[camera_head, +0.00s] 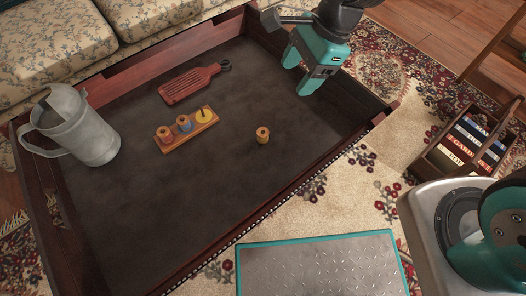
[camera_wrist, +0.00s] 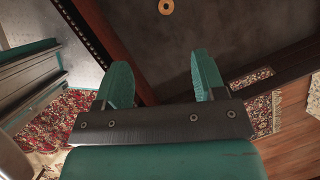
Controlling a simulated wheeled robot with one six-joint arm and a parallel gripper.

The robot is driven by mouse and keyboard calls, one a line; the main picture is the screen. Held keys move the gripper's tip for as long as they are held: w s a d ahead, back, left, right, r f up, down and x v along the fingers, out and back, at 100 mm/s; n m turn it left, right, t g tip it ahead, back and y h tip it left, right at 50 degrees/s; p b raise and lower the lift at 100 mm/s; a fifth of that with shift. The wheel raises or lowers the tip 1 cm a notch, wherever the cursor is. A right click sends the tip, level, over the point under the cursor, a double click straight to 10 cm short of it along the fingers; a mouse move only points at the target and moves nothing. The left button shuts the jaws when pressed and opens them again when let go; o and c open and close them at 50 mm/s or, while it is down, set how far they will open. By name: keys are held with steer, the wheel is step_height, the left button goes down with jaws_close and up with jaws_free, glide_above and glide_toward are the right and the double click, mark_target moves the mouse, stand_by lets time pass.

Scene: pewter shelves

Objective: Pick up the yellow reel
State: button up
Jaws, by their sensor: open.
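A small yellow-tan reel (camera_head: 262,135) stands alone on the dark table top, right of a wooden peg holder (camera_head: 188,136). The same reel shows at the top edge of the wrist view (camera_wrist: 166,6), with a dark hole in its middle. The holder bears a reddish reel (camera_head: 164,134) and a blue reel (camera_head: 184,123). At its right end is a flat yellow disc (camera_head: 204,116) with a peg. My gripper (camera_head: 298,76) is open and empty, above the table's far right part, apart from the loose reel. Its two teal fingers (camera_wrist: 160,62) spread in the wrist view.
A grey metal jug (camera_head: 82,130) stands on the left of the table (camera_head: 190,210). A red slatted board (camera_head: 190,84) lies behind the holder. A raised wooden rim (camera_head: 330,160) edges the table. A box of books (camera_head: 470,140) stands on the right. The table's front is clear.

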step_height(320, 180, down, 7)
steer(key=w+m+b, duration=0.1)
steer(key=m+b, duration=0.1)
steer(key=m, duration=0.1)
steer(key=b, duration=0.5)
glide_above(263, 132)
steer(key=d, duration=0.2)
steer(key=f, duration=0.9)
steer(key=shift+s+d, duration=0.2)
steer(key=shift+s, duration=0.15)
steer(key=b+x, duration=0.4)
steer(key=x, duration=0.2)
steer(key=shift+w+f, duration=0.1)
steer(key=shift+f, duration=0.25)
steer(key=shift+r, duration=0.15)
steer(key=c, duration=1)
